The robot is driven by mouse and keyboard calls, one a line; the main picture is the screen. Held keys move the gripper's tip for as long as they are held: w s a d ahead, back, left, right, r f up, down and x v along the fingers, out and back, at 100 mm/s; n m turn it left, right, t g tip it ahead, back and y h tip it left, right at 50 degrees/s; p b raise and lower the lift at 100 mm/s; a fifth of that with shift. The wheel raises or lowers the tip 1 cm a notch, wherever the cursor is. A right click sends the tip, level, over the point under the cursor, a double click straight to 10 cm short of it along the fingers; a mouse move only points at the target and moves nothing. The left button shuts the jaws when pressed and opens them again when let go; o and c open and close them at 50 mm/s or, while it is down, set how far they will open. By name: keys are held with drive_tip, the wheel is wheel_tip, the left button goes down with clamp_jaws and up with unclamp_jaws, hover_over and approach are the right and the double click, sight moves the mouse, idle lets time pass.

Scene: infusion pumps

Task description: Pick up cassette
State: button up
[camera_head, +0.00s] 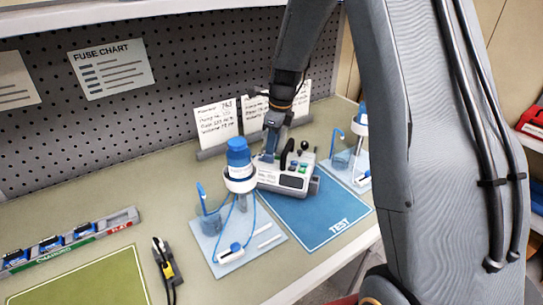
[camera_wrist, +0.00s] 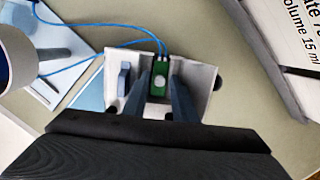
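The cassette (camera_wrist: 160,78) is a small green block with a pale round disc. In the wrist view it sits in the slot of the white pump (camera_wrist: 205,78), with thin blue tubing (camera_wrist: 100,24) running to its top end. My gripper (camera_wrist: 161,72) is open, with one finger on each side of the cassette and a narrow gap seeming to show beside each. In the head view, the pump (camera_head: 285,181) stands at the back of the blue TEST mat (camera_head: 318,222). My gripper (camera_head: 268,155) points down at the pump's left part; the cassette is hidden there.
A blue-capped bottle (camera_head: 238,160) in a ring stands close left of my gripper, over a pale tray (camera_head: 237,262) with a beaker. Another beaker set (camera_head: 341,160) is right of the pump. Cards (camera_head: 217,122) lean behind. A charging rack (camera_head: 70,241) and green mat (camera_head: 85,280) lie left.

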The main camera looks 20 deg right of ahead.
drive_tip(key=shift+f, duration=0.3)
drive_tip(key=shift+c, duration=0.4)
clamp_jaws()
drive_tip(key=shift+r, duration=0.15)
